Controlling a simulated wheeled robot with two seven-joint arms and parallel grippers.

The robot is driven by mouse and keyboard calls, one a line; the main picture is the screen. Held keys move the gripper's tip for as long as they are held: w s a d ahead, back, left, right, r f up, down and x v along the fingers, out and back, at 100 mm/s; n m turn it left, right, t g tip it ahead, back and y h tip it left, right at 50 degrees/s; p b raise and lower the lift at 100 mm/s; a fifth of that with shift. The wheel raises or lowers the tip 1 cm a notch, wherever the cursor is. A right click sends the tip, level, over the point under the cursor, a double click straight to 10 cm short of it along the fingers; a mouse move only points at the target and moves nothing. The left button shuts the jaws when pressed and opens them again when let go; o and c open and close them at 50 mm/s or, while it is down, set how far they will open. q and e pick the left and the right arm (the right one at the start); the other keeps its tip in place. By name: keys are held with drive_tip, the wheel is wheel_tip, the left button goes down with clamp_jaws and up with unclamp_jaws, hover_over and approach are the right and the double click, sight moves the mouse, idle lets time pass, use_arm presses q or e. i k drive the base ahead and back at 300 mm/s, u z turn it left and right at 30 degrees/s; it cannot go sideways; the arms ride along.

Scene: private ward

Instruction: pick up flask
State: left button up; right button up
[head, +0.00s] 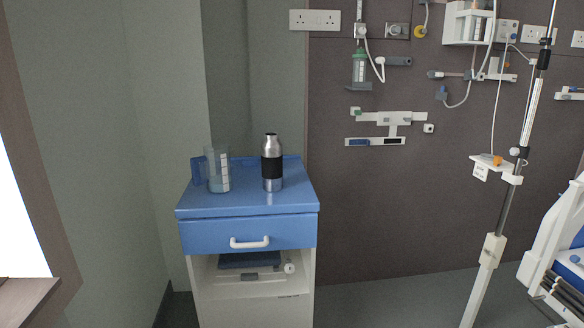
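The flask (272,164) is a silver metal bottle with a black band round its middle. It stands upright on the blue top of a bedside cabinet (249,205), right of the middle of that top. A clear measuring jug (218,170) stands to its left with a gap between them. Neither of my grippers shows in the head view, and nothing touches the flask.
The cabinet has a blue drawer with a white handle (249,242) and an open shelf holding a scale-like device (250,262). An IV pole (508,190) and part of a bed (560,260) stand at the right. A wooden surface (25,300) is at the lower left.

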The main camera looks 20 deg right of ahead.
sight(271, 148)
drive_tip(key=z, duration=0.65)
drive_tip(key=i, duration=0.8)
drive_tip(key=z, duration=0.3)
